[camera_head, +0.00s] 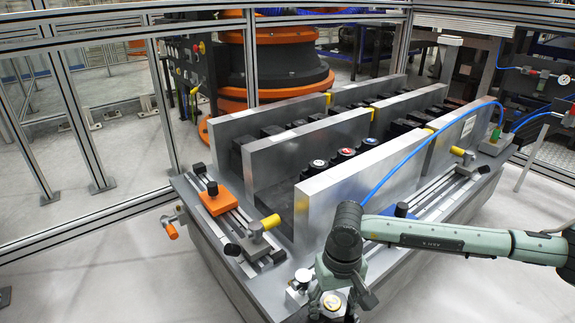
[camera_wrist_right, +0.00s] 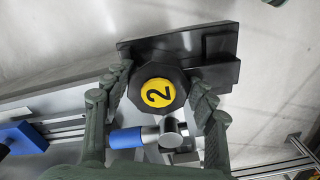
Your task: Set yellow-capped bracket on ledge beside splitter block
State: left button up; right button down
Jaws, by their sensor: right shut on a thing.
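The yellow-capped bracket is a dark part with an octagonal black knob and a yellow cap marked 2. In the right wrist view the bracket (camera_wrist_right: 158,93) is between the fingers of my right gripper (camera_wrist_right: 160,98), which is shut on it. The ledge (camera_head: 490,170) is the grey fixture's edge. A grey block with a green fitting and blue hoses, seemingly the splitter block (camera_head: 494,146), sits at its far right. My left gripper is out of view.
Upright grey plates (camera_head: 360,190) stand on the fixture, with several dark capped parts (camera_head: 345,154) in rows between them. A blue hose (camera_head: 430,138) arches toward my right arm.

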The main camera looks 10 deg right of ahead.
aim_at(479, 161)
jog(key=i+l+u, duration=0.2)
jog(key=l, duration=1.55)
jog(key=l+u, duration=0.25)
jog(key=l, duration=1.5)
jog(key=l+u, duration=0.2)
jog(key=l, duration=1.6)
